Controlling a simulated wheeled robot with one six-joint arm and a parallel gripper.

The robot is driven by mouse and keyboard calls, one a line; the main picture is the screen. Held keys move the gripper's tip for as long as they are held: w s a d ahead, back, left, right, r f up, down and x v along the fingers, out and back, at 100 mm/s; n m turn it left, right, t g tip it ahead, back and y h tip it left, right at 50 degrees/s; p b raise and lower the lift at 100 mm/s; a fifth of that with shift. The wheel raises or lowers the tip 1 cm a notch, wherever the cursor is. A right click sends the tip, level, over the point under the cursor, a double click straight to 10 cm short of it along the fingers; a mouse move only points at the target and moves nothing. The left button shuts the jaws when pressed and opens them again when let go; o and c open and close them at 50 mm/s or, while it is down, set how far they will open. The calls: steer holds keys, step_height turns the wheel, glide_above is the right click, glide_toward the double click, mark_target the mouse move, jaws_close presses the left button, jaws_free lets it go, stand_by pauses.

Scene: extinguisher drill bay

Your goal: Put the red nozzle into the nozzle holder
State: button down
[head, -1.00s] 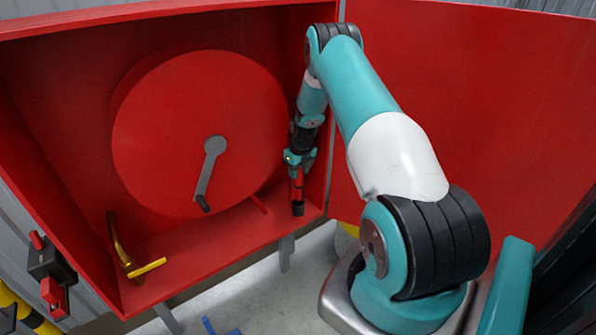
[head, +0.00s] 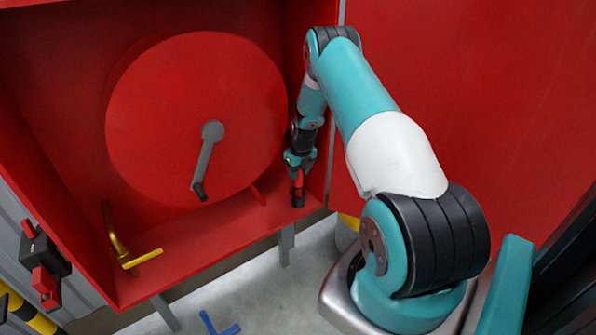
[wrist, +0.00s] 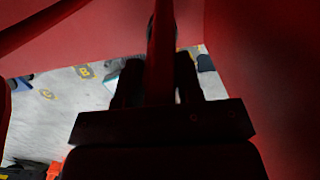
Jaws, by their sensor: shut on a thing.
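My gripper (head: 298,163) is inside the right side of the open red cabinet, close to its right wall. It is shut on the red nozzle (head: 298,183), which hangs below the fingers with its black end (head: 298,200) pointing down, just over the cabinet floor. In the wrist view the dark fingers of my gripper (wrist: 160,85) stand on either side of the red nozzle (wrist: 161,45). I cannot clearly make out the nozzle holder. A short red bar (head: 258,195) left of the nozzle may be part of it, but I cannot tell.
A large red reel (head: 170,120) with a grey crank (head: 207,160) fills the cabinet's middle. A brass pipe with a yellow handle (head: 142,258) stands at lower left. The open red door (head: 480,100) is at right. A blue piece (head: 220,325) lies on the floor.

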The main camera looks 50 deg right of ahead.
steer(key=shift+f+b, duration=0.45)
steer(key=shift+f, duration=0.3)
steer(key=c, duration=0.7)
jaws_free()
step_height(320, 180, up, 17)
steer(key=s+b, duration=0.1)
steer(key=s, duration=0.1)
steer(key=shift+s+a+b, duration=0.25)
steer(key=shift+a+b, duration=0.1)
steer(key=shift+r, duration=0.2)
